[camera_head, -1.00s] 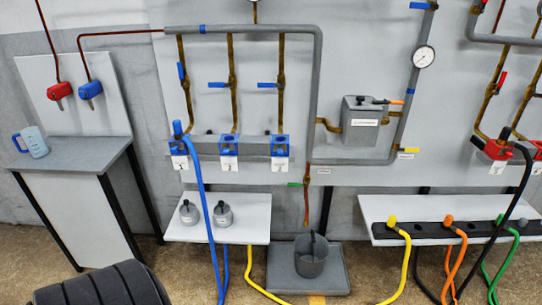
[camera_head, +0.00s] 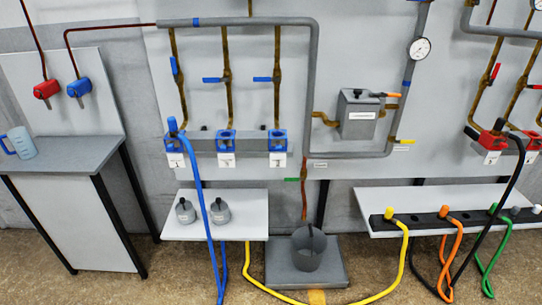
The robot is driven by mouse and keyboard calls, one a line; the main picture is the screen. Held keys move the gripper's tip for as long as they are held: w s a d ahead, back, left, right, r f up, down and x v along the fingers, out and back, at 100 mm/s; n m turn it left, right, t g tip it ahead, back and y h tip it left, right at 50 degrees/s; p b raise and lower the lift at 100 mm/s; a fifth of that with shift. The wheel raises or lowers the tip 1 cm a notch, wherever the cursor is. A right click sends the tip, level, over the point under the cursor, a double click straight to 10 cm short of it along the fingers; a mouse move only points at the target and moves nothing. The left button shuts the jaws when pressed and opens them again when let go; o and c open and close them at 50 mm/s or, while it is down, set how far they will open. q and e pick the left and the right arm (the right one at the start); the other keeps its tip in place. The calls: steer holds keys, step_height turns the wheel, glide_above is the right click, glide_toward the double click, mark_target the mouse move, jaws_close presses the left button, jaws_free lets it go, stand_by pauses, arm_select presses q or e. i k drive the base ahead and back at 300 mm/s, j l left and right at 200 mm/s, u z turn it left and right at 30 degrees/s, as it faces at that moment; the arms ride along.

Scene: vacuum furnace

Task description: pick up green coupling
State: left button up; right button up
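The green coupling (camera_head: 494,209) stands in the dark holder strip (camera_head: 427,218) on the right white shelf (camera_head: 380,226), at the right of the camera_head view. A green hose (camera_head: 504,245) hangs from it down to the floor. A black hose (camera_head: 517,185) passes close to the green coupling. Neither of my grippers shows in this view.
Yellow (camera_head: 404,258) and orange (camera_head: 455,258) hoses loop over the floor below the right shelf. A grey bucket (camera_head: 309,248) stands on a grey base at centre. A left shelf (camera_head: 248,215) holds two grey weights. A grey side table (camera_head: 75,152) stands at far left.

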mark_target(491, 209)
steer(key=z, duration=1.55)
